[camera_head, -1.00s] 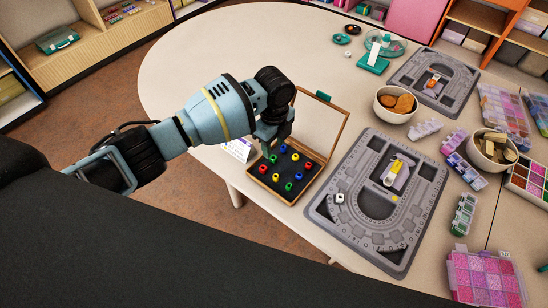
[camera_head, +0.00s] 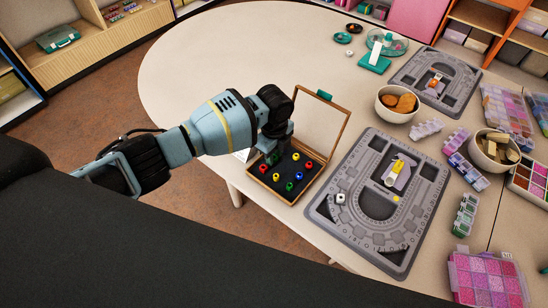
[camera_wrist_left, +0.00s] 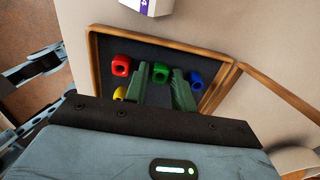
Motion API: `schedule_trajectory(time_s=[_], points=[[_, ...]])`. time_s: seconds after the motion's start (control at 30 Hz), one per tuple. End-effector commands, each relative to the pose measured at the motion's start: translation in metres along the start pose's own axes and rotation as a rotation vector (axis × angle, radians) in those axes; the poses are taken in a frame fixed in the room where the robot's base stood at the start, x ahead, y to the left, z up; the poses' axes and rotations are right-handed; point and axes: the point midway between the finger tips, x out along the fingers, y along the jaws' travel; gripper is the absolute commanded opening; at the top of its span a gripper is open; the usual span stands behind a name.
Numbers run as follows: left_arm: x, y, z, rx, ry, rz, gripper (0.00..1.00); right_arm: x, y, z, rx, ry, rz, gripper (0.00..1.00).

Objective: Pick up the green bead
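The open wooden box (camera_head: 258,178) holds red, yellow, blue and green beads on a dark pad. My left gripper (camera_head: 271,160) points down over the box's upper-left part and hides some beads there. In the left wrist view, its two fingers (camera_wrist_left: 160,88) are apart, with a green bead (camera_wrist_left: 160,72) between them near the tips. I cannot tell whether they touch it. A red bead (camera_wrist_left: 121,65) lies left of the fingers, a blue bead (camera_wrist_left: 196,80) right, and a yellow bead (camera_wrist_left: 120,93) is partly hidden. Another green bead (camera_head: 299,175) shows in the head view. My right gripper is not in view.
The box's raised lid (camera_head: 322,118) stands behind the beads. A grey bead board (camera_head: 345,228) lies close to the right, with a bowl (camera_head: 382,108) beyond it. A white card (camera_wrist_left: 150,5) stands near the box. The table's left part is clear.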

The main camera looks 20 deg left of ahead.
Motion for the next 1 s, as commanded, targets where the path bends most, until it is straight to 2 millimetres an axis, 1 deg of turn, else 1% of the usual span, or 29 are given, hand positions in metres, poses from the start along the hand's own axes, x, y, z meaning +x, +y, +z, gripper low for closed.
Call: schedule_trajectory(time_s=[0.03,0.17,0.2,0.5,0.63,0.77,0.9,0.93,1.0], points=[[0.0,0.0,0.0,0.0,0.0,0.0,0.19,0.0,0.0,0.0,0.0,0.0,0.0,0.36],[0.0,0.0,0.0,0.0,0.0,0.0,0.02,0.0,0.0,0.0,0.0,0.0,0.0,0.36],[0.0,0.0,0.0,0.0,0.0,0.0,0.0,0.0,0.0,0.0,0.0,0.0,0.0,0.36],[-0.001,0.0,0.0,0.0,0.0,0.0,0.0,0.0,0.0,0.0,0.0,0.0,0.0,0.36],[-0.004,0.0,0.0,0.0,0.0,-0.002,0.0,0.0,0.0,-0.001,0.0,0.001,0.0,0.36],[-0.015,-0.001,0.001,-0.001,0.0,-0.003,0.0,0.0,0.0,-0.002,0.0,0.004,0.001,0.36],[-0.036,-0.001,0.001,0.001,0.0,-0.005,0.0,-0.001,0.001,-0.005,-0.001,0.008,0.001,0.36],[-0.04,0.001,0.0,0.001,-0.001,-0.003,0.0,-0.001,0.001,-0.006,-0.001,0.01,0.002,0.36],[-0.039,0.015,0.0,0.0,-0.002,0.0,0.0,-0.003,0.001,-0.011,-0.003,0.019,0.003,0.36]])
